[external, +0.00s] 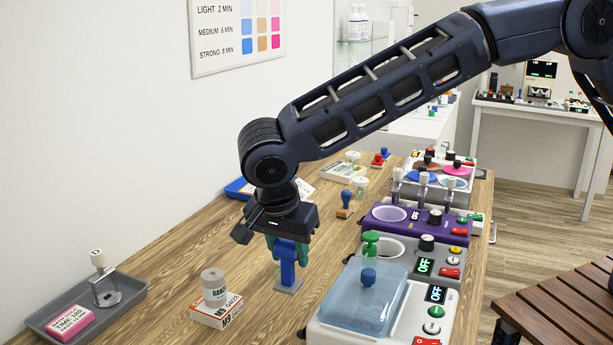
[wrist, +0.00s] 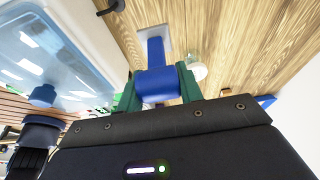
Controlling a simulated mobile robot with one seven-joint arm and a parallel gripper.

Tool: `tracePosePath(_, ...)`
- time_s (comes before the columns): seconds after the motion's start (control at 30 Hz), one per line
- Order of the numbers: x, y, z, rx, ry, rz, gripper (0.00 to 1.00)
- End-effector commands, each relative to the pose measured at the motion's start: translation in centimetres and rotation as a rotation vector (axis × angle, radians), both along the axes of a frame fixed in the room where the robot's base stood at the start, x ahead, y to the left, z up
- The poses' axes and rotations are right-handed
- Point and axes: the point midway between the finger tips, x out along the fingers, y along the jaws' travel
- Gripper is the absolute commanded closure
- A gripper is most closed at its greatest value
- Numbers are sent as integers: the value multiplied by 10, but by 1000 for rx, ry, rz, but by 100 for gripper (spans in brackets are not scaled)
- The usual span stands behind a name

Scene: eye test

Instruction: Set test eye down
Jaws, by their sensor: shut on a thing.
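My gripper (external: 288,244) points down over the wooden table, left of the row of machines. Its green fingers are shut on a blue-handled piece with a flat grey base (external: 287,272), held upright. The base is at or just above the tabletop; I cannot tell whether it touches. In the wrist view, the blue handle (wrist: 155,84) sits between the two green fingertips (wrist: 158,92), with the grey base beyond it against the wood. Nothing in view is clearly marked as a test eye.
A boxed roll (external: 214,289) stands left of the gripper. A grey tray (external: 125,288) with a pink box lies further left. A white machine with a clear blue lid (external: 365,300) stands close on the right, a purple one (external: 420,228) behind it. Bare wood (external: 185,240) lies left.

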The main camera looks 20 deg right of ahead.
Motion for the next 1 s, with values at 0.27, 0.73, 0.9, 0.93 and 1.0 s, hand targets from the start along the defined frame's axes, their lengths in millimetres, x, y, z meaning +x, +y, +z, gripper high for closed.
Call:
tracePosePath(0.27, 0, 0, -20, 0, 0, 1, 90)
tracePosePath(0.73, 0, 0, -59, 1, 0, -1, 90)
tracePosePath(0.9, 0, 0, -60, 1, 1, 0, 90)
tracePosePath(0.93, 0, 0, -60, 1, 1, 0, 90)
tracePosePath(1.0, 0, 0, -62, 1, 1, 0, 90)
